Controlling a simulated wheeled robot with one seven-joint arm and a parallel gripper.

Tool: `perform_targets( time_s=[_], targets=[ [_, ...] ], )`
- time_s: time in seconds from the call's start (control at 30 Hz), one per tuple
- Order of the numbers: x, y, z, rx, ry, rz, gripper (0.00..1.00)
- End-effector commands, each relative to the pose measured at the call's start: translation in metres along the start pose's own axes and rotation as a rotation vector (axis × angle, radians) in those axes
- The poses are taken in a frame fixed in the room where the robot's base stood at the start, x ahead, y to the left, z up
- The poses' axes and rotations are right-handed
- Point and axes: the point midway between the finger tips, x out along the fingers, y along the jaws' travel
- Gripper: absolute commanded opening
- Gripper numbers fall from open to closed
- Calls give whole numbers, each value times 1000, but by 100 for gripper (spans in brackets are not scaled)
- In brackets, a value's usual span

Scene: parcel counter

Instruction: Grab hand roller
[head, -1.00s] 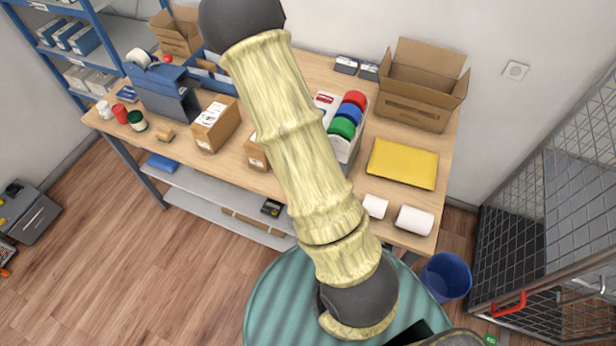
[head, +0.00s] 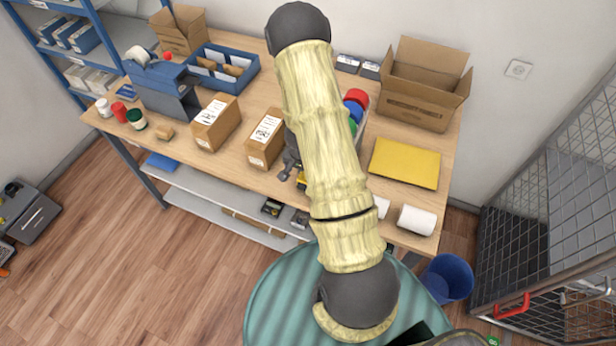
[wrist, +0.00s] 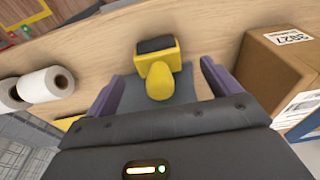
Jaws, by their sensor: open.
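A yellow tool with a dark block at its far end, which looks like the hand roller (wrist: 157,68), lies on the wooden counter in the wrist view. Its rounded yellow end points toward my palm. My gripper (wrist: 160,78) is open, with one purple finger on either side of the tool and visible gaps between. I cannot tell how far the fingertips are above the counter. In the head view a small yellow part (head: 301,181) shows at the counter's front edge beside my arm. My arm hides much of that area.
A labelled carton (wrist: 285,75) stands close to the right finger in the wrist view. White paper rolls (wrist: 46,84) lie to the left. In the head view a yellow envelope (head: 404,163), an open box (head: 415,107) and coloured tape rolls (head: 356,98) stand right of my arm.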

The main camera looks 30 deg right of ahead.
Motion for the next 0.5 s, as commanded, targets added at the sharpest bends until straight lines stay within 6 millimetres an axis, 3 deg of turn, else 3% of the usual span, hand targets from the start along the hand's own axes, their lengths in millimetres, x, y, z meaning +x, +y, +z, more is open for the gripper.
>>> perform_targets(
  time_s=[0.33, 0.5],
  targets=[
    [2, 1, 0, 1, 0, 0, 89],
    [15, 3, -2, 4, -3, 1, 89]
  ],
)
